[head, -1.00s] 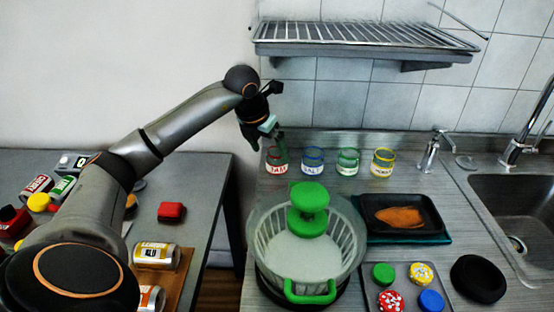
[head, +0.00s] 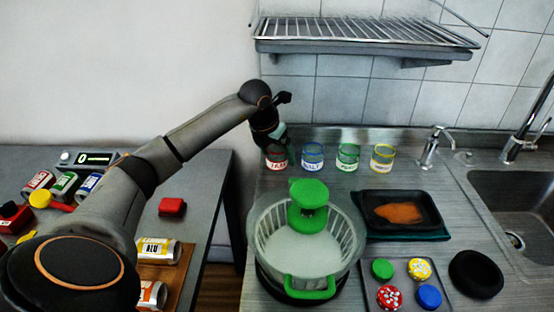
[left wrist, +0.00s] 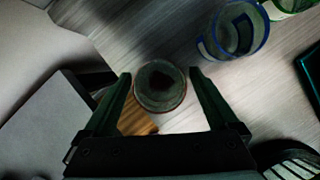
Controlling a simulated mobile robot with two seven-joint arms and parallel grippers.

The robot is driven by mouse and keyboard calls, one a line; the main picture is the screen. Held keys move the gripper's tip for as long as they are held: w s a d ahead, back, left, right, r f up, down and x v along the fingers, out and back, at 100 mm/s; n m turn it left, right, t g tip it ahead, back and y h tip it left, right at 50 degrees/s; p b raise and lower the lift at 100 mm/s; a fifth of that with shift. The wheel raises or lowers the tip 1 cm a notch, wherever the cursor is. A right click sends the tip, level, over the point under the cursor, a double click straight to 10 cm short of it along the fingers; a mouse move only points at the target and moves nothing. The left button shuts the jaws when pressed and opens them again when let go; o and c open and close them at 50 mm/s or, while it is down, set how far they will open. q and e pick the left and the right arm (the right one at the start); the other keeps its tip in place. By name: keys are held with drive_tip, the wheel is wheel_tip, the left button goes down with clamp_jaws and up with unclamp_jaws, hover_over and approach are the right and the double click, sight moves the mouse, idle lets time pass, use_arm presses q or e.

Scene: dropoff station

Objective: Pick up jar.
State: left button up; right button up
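Several open glass jars stand in a row on the counter. The leftmost has a red rim and label, and this red jar (head: 277,160) is partly covered by my left gripper (head: 276,142) in the head view. Beside it stand a blue jar (head: 313,157), a green jar (head: 348,158) and a yellow jar (head: 383,158). In the left wrist view my left gripper (left wrist: 160,73) is open, with the round red jar (left wrist: 161,88) between its two fingers and a gap on each side. The blue jar (left wrist: 234,32) is to its upper right. My right gripper is not in view.
A white and green strainer pot (head: 302,240) stands in front of the jars. A black tray (head: 400,213) lies to the right, with a tray of colored lids (head: 405,278) nearer. A metal rack (head: 365,42) hangs above. A soap dispenser (head: 433,150) and sink (head: 520,205) are right.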

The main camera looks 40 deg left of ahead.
use_arm(q)
drive_tip(key=c, duration=1.4)
drive_tip(key=shift+o, duration=0.2)
drive_tip(key=shift+r, duration=0.2)
wheel_tip(320, 180, up, 3)
drive_tip(key=shift+f, duration=0.2)
drive_tip(key=shift+s+r, duration=0.15)
drive_tip(key=shift+r, duration=0.15)
drive_tip(key=s+d+b, duration=0.2)
drive_tip(key=s+b, duration=0.6)
drive_tip(key=s, duration=0.9)
drive_tip(key=shift+s+d, duration=0.25)
drive_tip(key=shift+d, duration=0.05)
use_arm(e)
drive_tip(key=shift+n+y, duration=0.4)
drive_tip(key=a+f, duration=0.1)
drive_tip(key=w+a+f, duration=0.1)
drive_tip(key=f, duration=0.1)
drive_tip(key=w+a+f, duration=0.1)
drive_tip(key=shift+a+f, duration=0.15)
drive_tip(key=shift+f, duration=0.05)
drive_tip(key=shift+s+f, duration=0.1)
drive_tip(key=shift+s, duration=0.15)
